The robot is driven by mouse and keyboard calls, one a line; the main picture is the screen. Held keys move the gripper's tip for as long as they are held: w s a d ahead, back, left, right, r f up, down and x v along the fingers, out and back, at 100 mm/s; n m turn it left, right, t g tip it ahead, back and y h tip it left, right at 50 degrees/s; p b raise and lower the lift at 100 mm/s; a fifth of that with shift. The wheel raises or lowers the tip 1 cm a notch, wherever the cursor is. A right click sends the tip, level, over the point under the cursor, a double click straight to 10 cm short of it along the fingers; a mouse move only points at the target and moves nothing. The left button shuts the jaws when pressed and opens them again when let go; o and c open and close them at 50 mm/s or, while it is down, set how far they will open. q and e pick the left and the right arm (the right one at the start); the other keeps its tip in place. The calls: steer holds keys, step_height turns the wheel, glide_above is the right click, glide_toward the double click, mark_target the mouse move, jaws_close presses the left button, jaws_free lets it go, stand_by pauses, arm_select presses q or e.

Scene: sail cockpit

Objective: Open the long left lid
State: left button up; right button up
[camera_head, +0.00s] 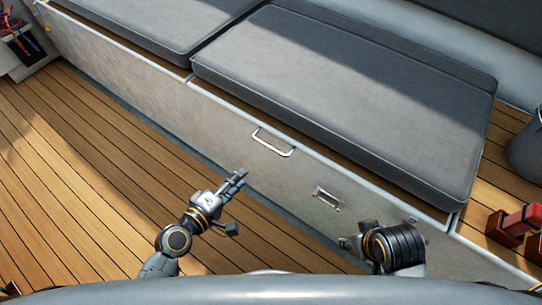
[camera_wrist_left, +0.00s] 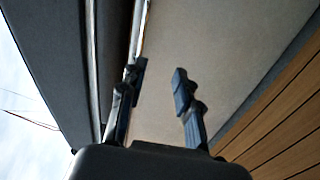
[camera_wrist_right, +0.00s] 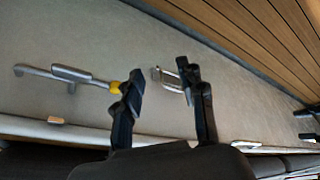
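The bench's seat carries a long grey cushion (camera_head: 350,85), lying flat; which part is the long left lid is not clear. The pale front panel (camera_head: 130,72) below has a metal bar handle (camera_head: 272,143) and a small recessed metal latch (camera_head: 327,199). My left gripper (camera_head: 238,178) is open and empty, left of and below the handle in the head view. Its apart fingers (camera_wrist_left: 159,75) face the pale panel and the cushion edge. My right gripper (camera_head: 352,241) is near the panel's lower right; its fingers (camera_wrist_right: 160,78) are open, with a metal fitting (camera_wrist_right: 172,80) behind them.
Another grey cushion (camera_head: 160,22) lies farther left along the bench. Wooden slatted floor (camera_head: 70,170) is clear at left. A red object (camera_head: 520,218) and a dark grey bucket-like container (camera_head: 525,150) stand at right. A bar fitting with a yellow end (camera_wrist_right: 65,74) shows in the right wrist view.

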mark_target(270, 146)
arm_select(q)
steer(key=shift+h, duration=0.4)
steer(key=r+x, duration=0.1)
steer(key=x, duration=0.3)
steer(key=b+x, duration=0.1)
steer(key=x, duration=0.4)
steer(key=r+x, duration=0.1)
steer(key=x, duration=0.3)
steer(key=shift+w+d+r, duration=0.3)
steer(key=shift+w+d, duration=0.15)
steer(key=shift+d, duration=0.1)
arm_select(e)
steer(key=shift+s+r, duration=0.3)
steer(key=shift+s, duration=0.05)
arm_select(q)
jaws_close()
